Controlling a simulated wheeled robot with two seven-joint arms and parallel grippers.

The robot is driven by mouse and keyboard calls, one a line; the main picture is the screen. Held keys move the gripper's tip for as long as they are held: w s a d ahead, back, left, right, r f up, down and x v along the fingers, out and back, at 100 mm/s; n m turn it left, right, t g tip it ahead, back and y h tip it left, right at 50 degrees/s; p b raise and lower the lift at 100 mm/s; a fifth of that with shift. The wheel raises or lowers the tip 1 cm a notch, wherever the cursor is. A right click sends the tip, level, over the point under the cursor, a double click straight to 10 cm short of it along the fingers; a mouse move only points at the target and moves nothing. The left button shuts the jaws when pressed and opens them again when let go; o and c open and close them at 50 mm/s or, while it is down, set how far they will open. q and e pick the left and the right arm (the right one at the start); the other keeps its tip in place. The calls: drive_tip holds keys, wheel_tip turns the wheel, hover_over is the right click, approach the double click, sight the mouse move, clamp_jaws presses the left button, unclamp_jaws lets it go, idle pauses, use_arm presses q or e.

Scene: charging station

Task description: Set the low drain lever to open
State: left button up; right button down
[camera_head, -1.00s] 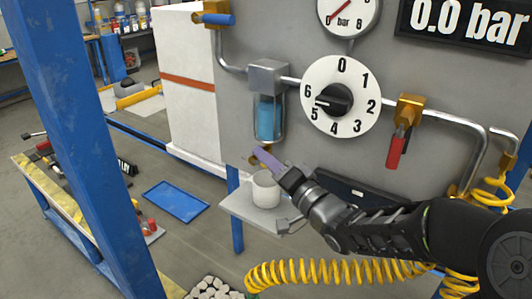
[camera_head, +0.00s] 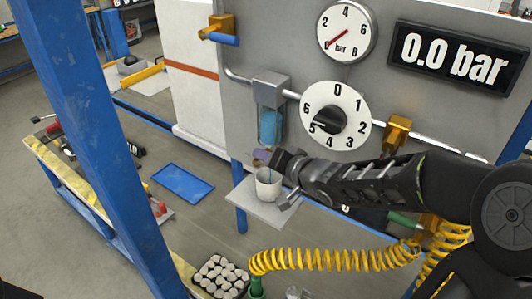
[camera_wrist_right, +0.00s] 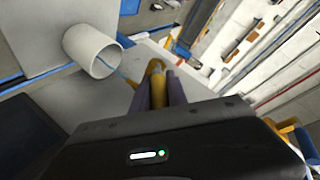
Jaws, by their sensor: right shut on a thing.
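The drain lever, a small yellow-brass piece (camera_wrist_right: 157,78), sits between the purple-grey fingers of my right gripper (camera_wrist_right: 160,92) in the right wrist view. In the head view my right gripper (camera_head: 264,156) is just below the blue filter bowl (camera_head: 269,126) and above a white cup (camera_head: 267,188); the fingers and wrist mostly hide the lever there. My right gripper is shut on the lever. My left gripper is out of view.
The cup stands on a small grey shelf (camera_head: 247,207). Above are a numbered dial (camera_head: 350,115), a gauge (camera_head: 347,22) and a 0.0 bar display (camera_head: 455,55). A brass valve (camera_head: 397,130) is right of the dial. A yellow coiled hose (camera_head: 330,262) runs below my right arm.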

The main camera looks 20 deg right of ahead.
drive_tip(key=c, duration=1.3)
unclamp_jaws()
drive_tip(key=v, duration=0.7)
drive_tip(key=shift+s+r, duration=0.2)
drive_tip(key=shift+s, duration=0.15)
